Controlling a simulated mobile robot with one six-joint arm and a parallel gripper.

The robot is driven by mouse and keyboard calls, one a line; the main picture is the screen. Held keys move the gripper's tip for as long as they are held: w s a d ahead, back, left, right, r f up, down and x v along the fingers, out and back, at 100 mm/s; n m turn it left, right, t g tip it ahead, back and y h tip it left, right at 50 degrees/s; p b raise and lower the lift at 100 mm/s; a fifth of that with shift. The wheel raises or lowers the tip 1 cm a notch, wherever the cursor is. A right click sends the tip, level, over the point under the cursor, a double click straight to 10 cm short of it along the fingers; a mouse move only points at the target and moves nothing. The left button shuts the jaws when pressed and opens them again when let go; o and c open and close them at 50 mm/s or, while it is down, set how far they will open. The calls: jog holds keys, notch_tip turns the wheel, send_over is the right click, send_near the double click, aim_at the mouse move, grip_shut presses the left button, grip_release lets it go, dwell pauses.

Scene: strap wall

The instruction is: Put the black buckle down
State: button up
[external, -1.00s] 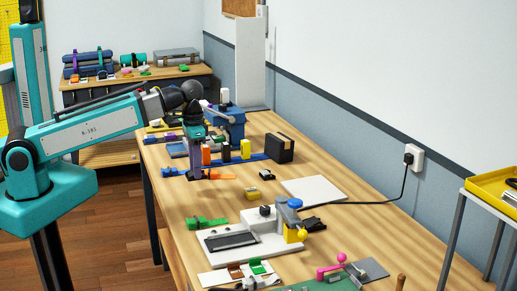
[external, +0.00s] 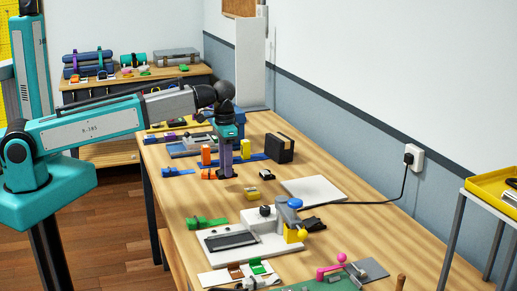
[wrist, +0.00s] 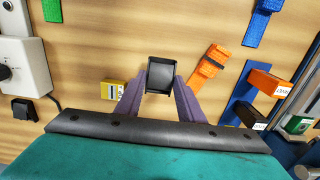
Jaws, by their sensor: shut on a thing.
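My gripper (external: 225,174) points straight down over the middle of the wooden workbench, right beside the orange strap. In the wrist view, its purple fingers (wrist: 160,88) are shut on the black buckle (wrist: 161,75), a dark rectangular piece held between the tips. In the external view the buckle is not clear, being small and mostly hidden by the fingers. The gripper seems to be low over the bench (external: 170,212); I cannot tell whether the buckle touches the wood.
An orange strap with its buckle (wrist: 208,68) lies close to the gripper. A yellow buckle (external: 252,191) is on the near side. Blue straps with upright blocks (external: 246,149) stand behind. A white plate (external: 314,190) lies to the right. Bare wood surrounds the gripper's front.

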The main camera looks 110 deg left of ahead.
jog(key=p, duration=0.2)
send_over(243, 185)
jog(key=shift+f, duration=0.25)
jog(key=shift+f, duration=0.1)
jog(key=shift+f+p, duration=0.5)
jog(key=shift+f, duration=1.15)
jog(key=shift+f, duration=0.15)
jog(key=o, duration=1.1)
jog(key=shift+r+b, duration=1.75)
jog(key=shift+r, duration=4.4)
